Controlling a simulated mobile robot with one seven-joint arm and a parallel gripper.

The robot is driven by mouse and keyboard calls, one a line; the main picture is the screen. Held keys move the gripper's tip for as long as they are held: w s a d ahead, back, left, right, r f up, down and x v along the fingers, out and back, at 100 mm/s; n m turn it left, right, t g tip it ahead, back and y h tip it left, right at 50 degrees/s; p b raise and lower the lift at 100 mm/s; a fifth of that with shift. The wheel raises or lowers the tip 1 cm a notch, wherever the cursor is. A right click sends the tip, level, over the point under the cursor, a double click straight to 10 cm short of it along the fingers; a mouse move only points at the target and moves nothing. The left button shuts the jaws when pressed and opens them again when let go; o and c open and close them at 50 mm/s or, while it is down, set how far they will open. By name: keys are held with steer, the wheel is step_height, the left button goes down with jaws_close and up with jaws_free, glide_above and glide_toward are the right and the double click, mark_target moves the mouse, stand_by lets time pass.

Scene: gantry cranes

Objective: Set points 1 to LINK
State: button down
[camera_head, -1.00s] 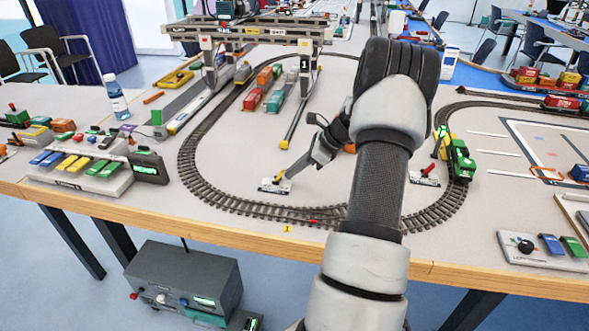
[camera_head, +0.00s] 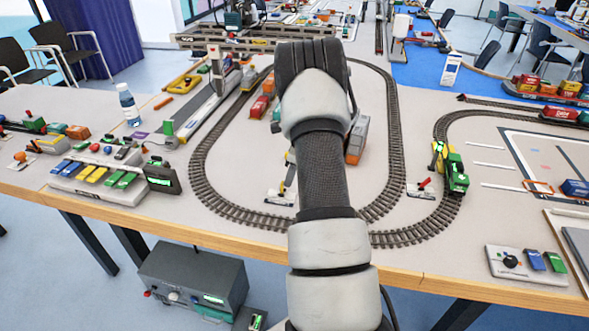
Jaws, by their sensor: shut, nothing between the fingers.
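A small white points machine (camera_head: 280,197) sits inside the front left curve of the oval track (camera_head: 205,190), with a short yellowish lever by it. My gripper (camera_head: 290,158) is almost wholly hidden behind my own forearm; only a sliver shows just above that machine. It is shut and empty. I cannot tell whether it touches the lever. A second points machine (camera_head: 419,190) with a red lever stands to the right, beside the track. The number tag at the front edge and any LINK marking are not visible.
A green and yellow locomotive (camera_head: 451,168) stands on the right track. An orange and grey wagon (camera_head: 357,138) is just right of my arm. A gantry crane (camera_head: 250,43) spans the back. Button panels stand at left (camera_head: 115,175) and right (camera_head: 525,262).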

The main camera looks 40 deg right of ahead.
steer(key=shift+w+a+r+g+h+p, duration=0.3)
steer(key=shift+w+a+g+h+p, duration=0.25)
steer(key=shift+g+p, duration=0.2)
steer(key=shift+d+f+h, duration=0.15)
steer(key=shift+f+h, duration=0.05)
steer(key=shift+h, duration=0.05)
steer(key=shift+r, duration=0.1)
steer(key=shift+r+p, duration=0.35)
steer(key=shift+r, duration=0.4)
steer(key=shift+s, duration=0.1)
